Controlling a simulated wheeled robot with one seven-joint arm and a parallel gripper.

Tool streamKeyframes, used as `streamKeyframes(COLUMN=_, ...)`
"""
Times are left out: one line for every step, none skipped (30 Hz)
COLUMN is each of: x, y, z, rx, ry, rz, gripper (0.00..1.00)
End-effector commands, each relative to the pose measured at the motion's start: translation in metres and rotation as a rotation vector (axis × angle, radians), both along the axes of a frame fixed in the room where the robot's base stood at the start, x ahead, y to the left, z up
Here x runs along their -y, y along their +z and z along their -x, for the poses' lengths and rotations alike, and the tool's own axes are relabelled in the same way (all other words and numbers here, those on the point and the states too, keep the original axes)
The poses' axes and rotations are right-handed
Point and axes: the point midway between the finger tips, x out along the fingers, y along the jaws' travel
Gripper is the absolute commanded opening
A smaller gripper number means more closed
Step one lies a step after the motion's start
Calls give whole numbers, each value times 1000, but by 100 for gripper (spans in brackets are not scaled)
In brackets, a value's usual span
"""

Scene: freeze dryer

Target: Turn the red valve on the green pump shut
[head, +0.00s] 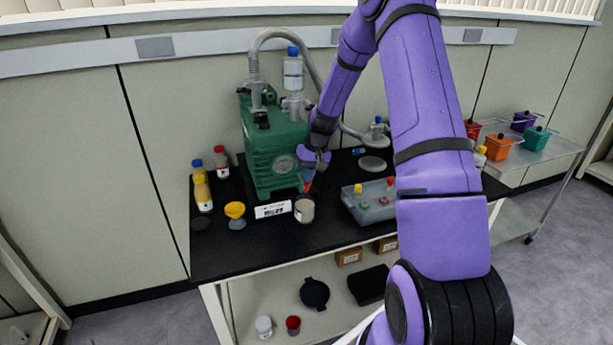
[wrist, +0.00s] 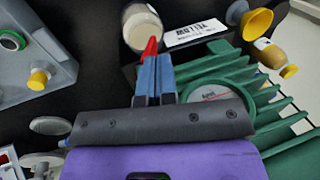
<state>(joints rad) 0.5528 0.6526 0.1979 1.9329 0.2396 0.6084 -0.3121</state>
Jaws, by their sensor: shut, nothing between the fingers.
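The green pump (head: 275,155) stands on the black bench top, and its ribbed side and round gauge (wrist: 215,97) show in the wrist view. The red valve (wrist: 150,46) shows as a small red lever right at my fingertips; most of it is hidden behind them. In the head view only a bit of red shows beside the fingers. My gripper (wrist: 154,60) is shut, with its blue fingers together and pointing down beside the pump's front right side. I cannot tell whether the fingers touch the valve.
A pale jar (head: 304,210) stands close in front of the valve, beside a white label (head: 272,210). A grey box with coloured knobs (head: 370,205) is to the right. A yellow funnel (head: 235,211) and several bottles are left of the pump. Bench top near the front edge is clear.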

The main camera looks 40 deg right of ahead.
Motion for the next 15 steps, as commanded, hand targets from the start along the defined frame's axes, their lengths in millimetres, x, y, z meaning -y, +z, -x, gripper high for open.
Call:
streamKeyframes(x=2, y=-1, z=1, rx=4, ry=-2, rz=-16, gripper=0)
streamKeyframes(x=3, y=-1, z=1, rx=7, ry=-2, rz=-26, gripper=0)
streamKeyframes(x=3, y=-1, z=1, rx=10, ry=-3, rz=-39, gripper=0)
streamKeyframes(x=4, y=-1, z=1, rx=14, ry=-3, rz=-48, gripper=0)
streamKeyframes(x=4, y=-1, z=1, rx=17, ry=-2, rz=-58, gripper=0)
streamKeyframes(x=4, y=-1, z=1, rx=21, ry=-3, rz=-72, gripper=0)
streamKeyframes(x=5, y=-1, z=1, rx=24, ry=-3, rz=-83, gripper=0)
streamKeyframes(x=6, y=0, z=2, rx=27, ry=-3, rz=-93, gripper=0)
streamKeyframes(x=6, y=-1, z=2, rx=31, ry=-2, rz=-108, gripper=0)
streamKeyframes(x=7, y=-1, z=2, rx=35, ry=-2, rz=-118, gripper=0)
streamKeyframes(x=7, y=-1, z=2, rx=37, ry=-3, rz=-129, gripper=0)
streamKeyframes(x=7, y=-1, z=2, rx=42, ry=-3, rz=-144, gripper=0)
streamKeyframes(x=8, y=-1, z=2, rx=45, ry=-2, rz=-155, gripper=0)
streamKeyframes(x=9, y=-1, z=3, rx=48, ry=-3, rz=-166, gripper=0)
streamKeyframes(x=9, y=-1, z=3, rx=52, ry=-3, rz=-182, gripper=0)
